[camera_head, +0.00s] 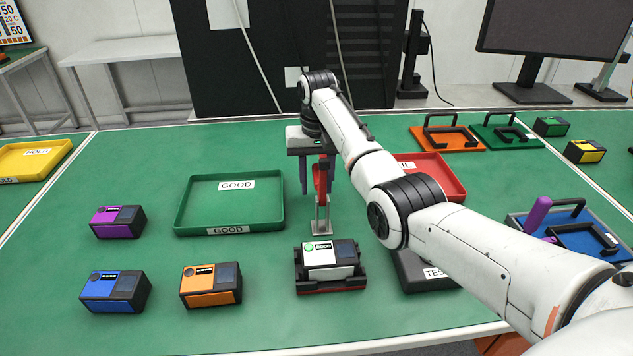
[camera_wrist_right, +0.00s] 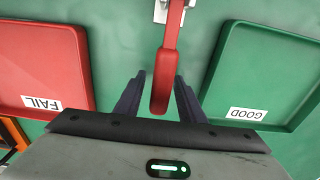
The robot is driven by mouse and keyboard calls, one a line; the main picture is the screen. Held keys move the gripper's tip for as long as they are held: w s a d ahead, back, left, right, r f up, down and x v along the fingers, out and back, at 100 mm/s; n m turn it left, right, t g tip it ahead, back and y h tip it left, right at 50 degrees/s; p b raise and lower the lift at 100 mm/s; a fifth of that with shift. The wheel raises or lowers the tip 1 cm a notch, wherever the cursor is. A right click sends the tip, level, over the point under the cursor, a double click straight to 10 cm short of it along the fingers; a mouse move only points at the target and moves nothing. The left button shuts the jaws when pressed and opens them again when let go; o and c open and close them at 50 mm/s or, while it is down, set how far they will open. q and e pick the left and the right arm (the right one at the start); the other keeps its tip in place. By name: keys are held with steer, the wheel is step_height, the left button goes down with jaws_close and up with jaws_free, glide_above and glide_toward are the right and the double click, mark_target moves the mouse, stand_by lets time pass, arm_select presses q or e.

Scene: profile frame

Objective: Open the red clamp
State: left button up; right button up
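The red clamp (camera_head: 321,187) stands on a metal bracket at the middle of the table, its red handle upright. My right gripper (camera_head: 317,186) points down from above with a finger on either side of this handle. In the right wrist view the red handle (camera_wrist_right: 169,45) runs between the two dark fingers of my right gripper (camera_wrist_right: 159,78). The fingers are apart, with a gap on each side of the handle. In front of the clamp, a white-topped device (camera_head: 331,254) sits in a black fixture with a red base. My left gripper is not in view.
A green GOOD tray (camera_head: 228,230) lies left of the clamp, a red FAIL tray (camera_wrist_right: 20,90) on its other side. A dark TEST block (camera_head: 425,275) lies partly under my right arm. Purple (camera_head: 117,222), blue (camera_head: 114,292) and orange (camera_head: 211,285) devices stand at left.

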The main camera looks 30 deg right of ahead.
steer(key=r, duration=1)
steer(key=shift+s+a+r+b, duration=0.1)
steer(key=shift+s+r+b, duration=0.05)
steer(key=shift+s+b, duration=0.2)
